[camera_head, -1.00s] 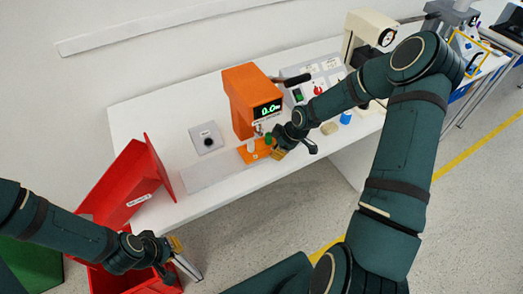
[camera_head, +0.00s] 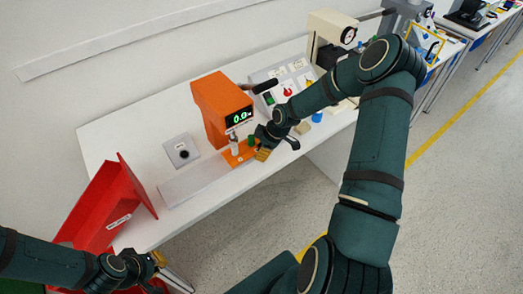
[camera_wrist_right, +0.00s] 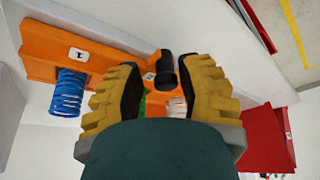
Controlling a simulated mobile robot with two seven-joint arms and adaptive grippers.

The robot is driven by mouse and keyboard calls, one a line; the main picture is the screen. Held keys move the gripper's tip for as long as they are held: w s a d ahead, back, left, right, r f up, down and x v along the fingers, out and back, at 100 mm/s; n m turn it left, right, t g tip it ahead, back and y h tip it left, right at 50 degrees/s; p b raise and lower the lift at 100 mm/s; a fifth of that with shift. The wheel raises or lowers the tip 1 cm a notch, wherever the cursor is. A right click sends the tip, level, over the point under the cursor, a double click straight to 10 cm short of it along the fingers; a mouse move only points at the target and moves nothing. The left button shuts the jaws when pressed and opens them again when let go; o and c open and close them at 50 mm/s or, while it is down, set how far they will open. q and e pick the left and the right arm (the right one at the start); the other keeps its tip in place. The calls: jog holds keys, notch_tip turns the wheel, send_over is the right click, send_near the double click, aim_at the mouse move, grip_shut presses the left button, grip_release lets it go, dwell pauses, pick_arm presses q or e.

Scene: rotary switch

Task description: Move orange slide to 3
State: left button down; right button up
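An orange press-like device (camera_head: 212,108) with a green display reading 0.0 stands on the white table. At its foot is an orange slide (camera_head: 236,160) on a pale rail (camera_head: 190,182), with a white and a green piece on or near it. In the right wrist view an orange bar (camera_wrist_right: 80,52) bears a small white label, and a black cylinder (camera_wrist_right: 166,72) stands out between my fingers. My right gripper (camera_head: 264,153) is beside the slide's right end; its yellow fingers (camera_wrist_right: 163,88) are apart around the cylinder. My left gripper (camera_head: 157,264) is low at the left, away from the device; its opening is unclear.
A red bin (camera_head: 108,200) stands at the table's left end. A grey square plate with a black knob (camera_head: 182,152) lies left of the device. A panel with buttons (camera_head: 285,88) is behind my right arm. A blue spring (camera_wrist_right: 68,92) is near the orange bar.

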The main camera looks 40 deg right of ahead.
jog(key=v, duration=1.2)
jog(key=shift+r, duration=0.1)
dwell(0.4)
